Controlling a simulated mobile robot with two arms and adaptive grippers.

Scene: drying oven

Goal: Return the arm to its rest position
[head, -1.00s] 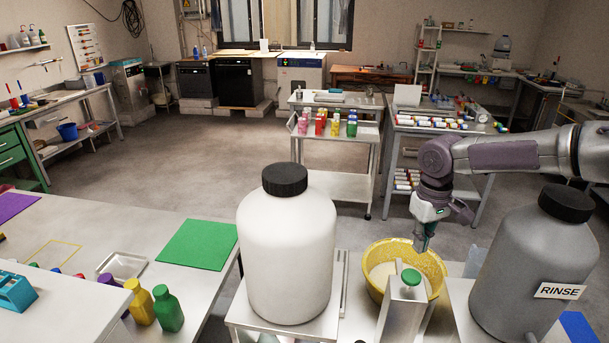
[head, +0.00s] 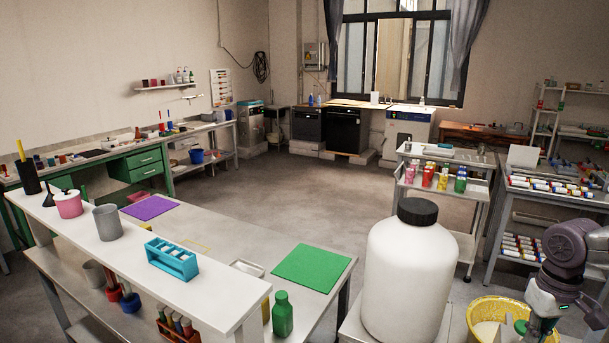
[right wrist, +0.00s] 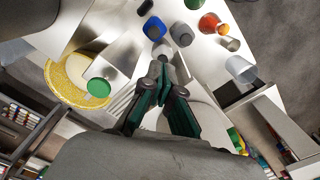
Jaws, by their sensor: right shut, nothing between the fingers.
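My right arm enters the head view at the right edge. Its gripper (head: 541,322) points down beside the yellow basin (head: 478,312), with its tips partly cut off or hard to make out. In the right wrist view the two dark green fingers (right wrist: 163,88) are together with nothing between them. The yellow basin (right wrist: 62,92) and a green round cap (right wrist: 98,87) lie to their left in that view. My left gripper is not in view.
A large white bottle with a black cap (head: 418,211) stands left of the basin. A white bench (head: 215,285) holds a blue rack (head: 172,258) and cups. A green mat (head: 312,268) lies on the lower table. Open floor (head: 300,200) extends behind.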

